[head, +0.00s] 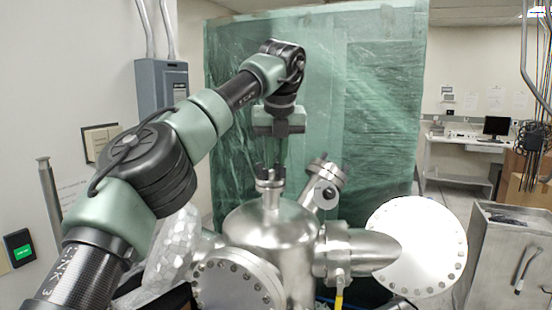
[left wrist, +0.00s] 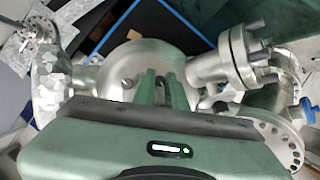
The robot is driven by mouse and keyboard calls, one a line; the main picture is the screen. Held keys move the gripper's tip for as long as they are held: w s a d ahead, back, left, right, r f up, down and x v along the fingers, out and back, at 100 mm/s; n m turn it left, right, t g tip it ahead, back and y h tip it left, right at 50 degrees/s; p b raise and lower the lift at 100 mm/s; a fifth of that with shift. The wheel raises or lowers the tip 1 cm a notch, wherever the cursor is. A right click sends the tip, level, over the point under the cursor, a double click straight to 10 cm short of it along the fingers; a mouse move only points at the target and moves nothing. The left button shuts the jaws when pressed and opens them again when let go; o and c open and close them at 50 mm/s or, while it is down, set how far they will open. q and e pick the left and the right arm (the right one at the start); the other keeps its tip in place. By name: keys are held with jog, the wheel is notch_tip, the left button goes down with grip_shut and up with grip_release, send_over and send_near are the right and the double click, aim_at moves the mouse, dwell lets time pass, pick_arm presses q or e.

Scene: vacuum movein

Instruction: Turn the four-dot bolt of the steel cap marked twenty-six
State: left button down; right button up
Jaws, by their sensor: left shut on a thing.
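A steel cap (head: 270,183) with bolts round its rim sits on the upright neck at the top of the steel vacuum chamber (head: 262,226). My left gripper (head: 270,168) points straight down at this cap, its fingers shut on a bolt at the cap's top. In the left wrist view the two green fingers (left wrist: 164,88) stand close together over the chamber and hide the cap and the held bolt. The marking twenty-six and the bolt's dots are too small or hidden to read. My right gripper is in neither view.
A tilted bolted flange port (head: 325,180) stands close to the right of the cap. A large round flange (head: 418,246) and a front flange (head: 238,284) stick out from the chamber. A foil-wrapped part (head: 172,252) is at left. A green plastic curtain (head: 375,110) hangs behind.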

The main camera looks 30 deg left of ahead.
pick_arm(q)
jog(key=shift+d+f+n+g, duration=0.1)
jog(key=shift+n+g, duration=0.2)
jog(key=shift+n, duration=0.7)
jog(key=shift+y, duration=0.3)
jog(key=c, duration=1.4)
grip_release()
jog(key=shift+c, duration=0.2)
